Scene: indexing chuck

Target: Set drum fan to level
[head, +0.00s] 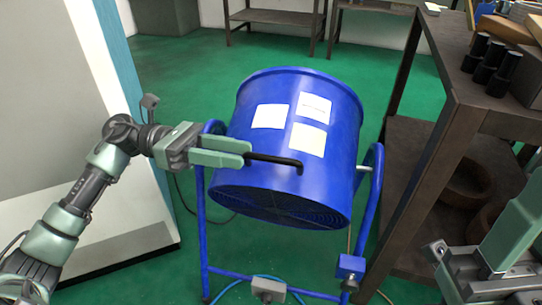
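The blue drum fan (262,168) stands mid-view in a blue tubular stand (202,240). Its drum is tilted, with the dark grille (285,207) facing down towards me and white labels on its upper side. A black handle bar (278,160) crosses the front of the drum. My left gripper (247,154) reaches in from the left, and its green fingertips are at the left end of this bar. That end is hidden by the fingers, so I cannot tell whether they grip it. My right gripper (440,254) is partly in view at the lower right, away from the fan; its opening is unclear.
A dark metal shelf (447,130) with black cylinders (493,62) on top stands close to the fan's right. A pale cabinet (60,110) is at the left. Cables lie on the green floor (190,75), which is mostly clear behind the fan.

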